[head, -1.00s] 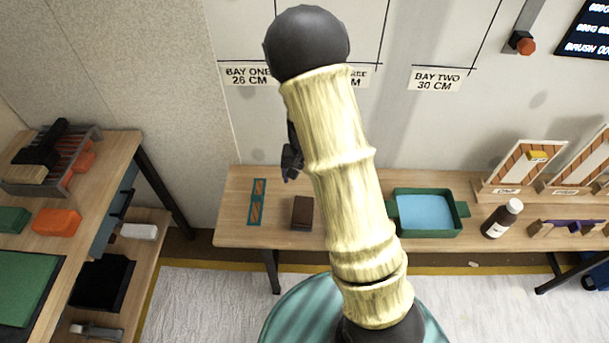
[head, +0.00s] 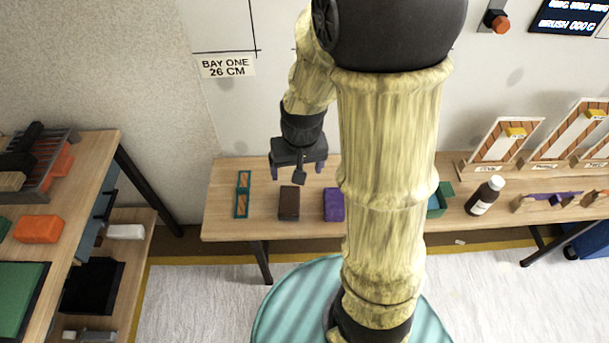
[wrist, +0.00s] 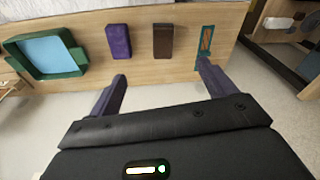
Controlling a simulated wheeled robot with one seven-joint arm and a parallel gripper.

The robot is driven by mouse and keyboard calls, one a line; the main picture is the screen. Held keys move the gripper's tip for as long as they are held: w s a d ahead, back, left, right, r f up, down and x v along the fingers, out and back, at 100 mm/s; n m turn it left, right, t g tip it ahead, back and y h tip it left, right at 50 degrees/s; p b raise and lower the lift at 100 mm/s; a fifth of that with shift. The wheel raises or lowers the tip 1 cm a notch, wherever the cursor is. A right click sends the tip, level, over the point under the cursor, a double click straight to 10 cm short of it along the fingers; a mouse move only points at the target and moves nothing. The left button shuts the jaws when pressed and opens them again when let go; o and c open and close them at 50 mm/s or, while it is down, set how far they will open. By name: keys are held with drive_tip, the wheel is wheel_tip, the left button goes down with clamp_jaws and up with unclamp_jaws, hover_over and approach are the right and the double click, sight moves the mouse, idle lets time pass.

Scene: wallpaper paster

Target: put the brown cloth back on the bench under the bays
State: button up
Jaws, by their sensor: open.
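The brown cloth (head: 289,203) is a small dark brown folded block lying on the wooden bench (head: 222,222) below the bay marks on the wall. It also shows in the wrist view (wrist: 162,41), beyond and between my fingers. My gripper (head: 299,172) is open with nothing between its fingers, above the back part of the bench near the brown cloth and apart from it. In the wrist view the two purple-grey fingers (wrist: 161,72) are spread wide.
A purple cloth (head: 333,204) lies right of the brown one, and a teal-framed strip (head: 243,194) lies left. A green tray with blue inside (wrist: 78,66), partly hidden by my arm, and a brown bottle (head: 485,196) stand further right. A side table (head: 98,150) stands at left.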

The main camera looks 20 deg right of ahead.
drive_tip(key=s+r+n, duration=0.1)
drive_tip(key=s+r, duration=0.2)
drive_tip(key=s, duration=0.2)
drive_tip(key=shift+n+t, duration=0.3)
drive_tip(key=shift+t, duration=0.1)
drive_tip(key=shift+s, duration=0.1)
drive_tip(key=w+p+v, duration=0.3)
drive_tip(key=p+v, duration=1)
drive_tip(key=shift+r, duration=0.3)
drive_tip(key=shift+a+f, duration=0.1)
